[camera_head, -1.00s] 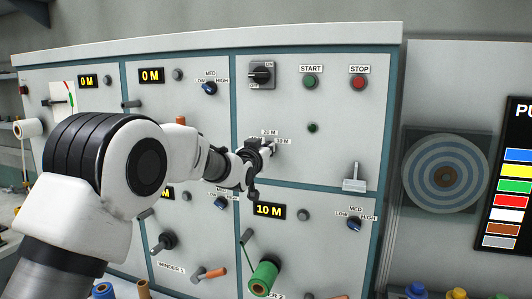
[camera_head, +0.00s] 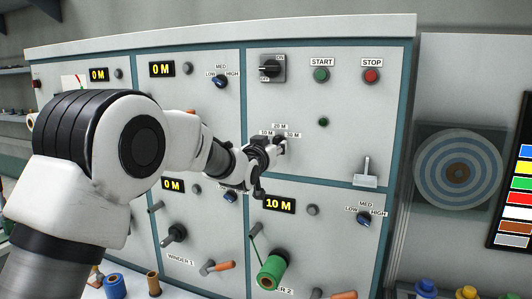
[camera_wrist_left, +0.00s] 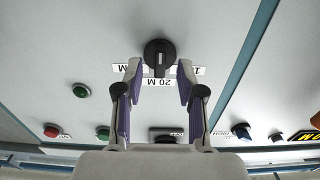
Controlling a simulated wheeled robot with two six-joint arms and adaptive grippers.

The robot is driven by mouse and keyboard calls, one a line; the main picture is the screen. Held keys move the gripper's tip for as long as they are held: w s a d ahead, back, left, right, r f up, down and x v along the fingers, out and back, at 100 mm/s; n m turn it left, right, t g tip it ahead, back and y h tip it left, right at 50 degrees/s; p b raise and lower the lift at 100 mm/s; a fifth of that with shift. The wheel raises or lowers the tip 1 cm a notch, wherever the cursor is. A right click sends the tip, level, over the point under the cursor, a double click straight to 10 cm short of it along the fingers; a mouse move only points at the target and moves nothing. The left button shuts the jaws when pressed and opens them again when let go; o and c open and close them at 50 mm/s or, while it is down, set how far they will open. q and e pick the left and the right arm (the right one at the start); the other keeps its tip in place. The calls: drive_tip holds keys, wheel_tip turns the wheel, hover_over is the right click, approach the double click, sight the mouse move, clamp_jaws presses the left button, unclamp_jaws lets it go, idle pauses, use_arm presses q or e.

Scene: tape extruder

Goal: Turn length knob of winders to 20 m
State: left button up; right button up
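The length knob (camera_wrist_left: 160,52) is a black round knob on the grey panel. In the left wrist view it has 10 M, 20 M and 30 M labels around it, seen upside down. Its light pointer mark appears to face the 20 M label (camera_wrist_left: 158,82). My left gripper (camera_wrist_left: 159,67) is open, with one fingertip on either side near the knob; I cannot tell whether they touch it. In the head view my left gripper (camera_head: 280,146) covers the knob, just below the labels (camera_head: 279,126). My right gripper is not in view.
A power switch (camera_head: 271,68), green START button (camera_head: 321,75) and red STOP button (camera_head: 372,76) are above the knob. A lever (camera_head: 366,172) is at lower right. The winder 2 display (camera_head: 279,204) reads 10 M; a green roll (camera_head: 270,272) is below.

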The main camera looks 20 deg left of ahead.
use_arm(q)
drive_tip(key=s, duration=0.9)
drive_tip(key=shift+s+a, duration=0.15)
drive_tip(key=shift+s, duration=0.15)
drive_tip(key=shift+w, duration=0.1)
drive_tip(key=s+f+g+b, duration=0.15)
drive_tip(key=f+g, duration=0.25)
drive_tip(key=f, duration=1.5)
drive_tip(key=s+f+g, duration=0.3)
drive_tip(key=f, duration=1.6)
drive_tip(key=s+f+g, duration=0.5)
drive_tip(key=s+f, duration=1)
drive_tip(key=f, duration=0.2)
drive_tip(key=s+f+g, duration=0.3)
drive_tip(key=s, duration=0.9)
drive_tip(key=s+a+f+g+b, duration=0.1)
drive_tip(key=s+f+g, duration=0.2)
drive_tip(key=s, duration=0.9)
drive_tip(key=shift+s+f+n+y, duration=0.2)
drive_tip(key=shift+s+n+y, duration=0.1)
drive_tip(key=shift+s+n, duration=0.1)
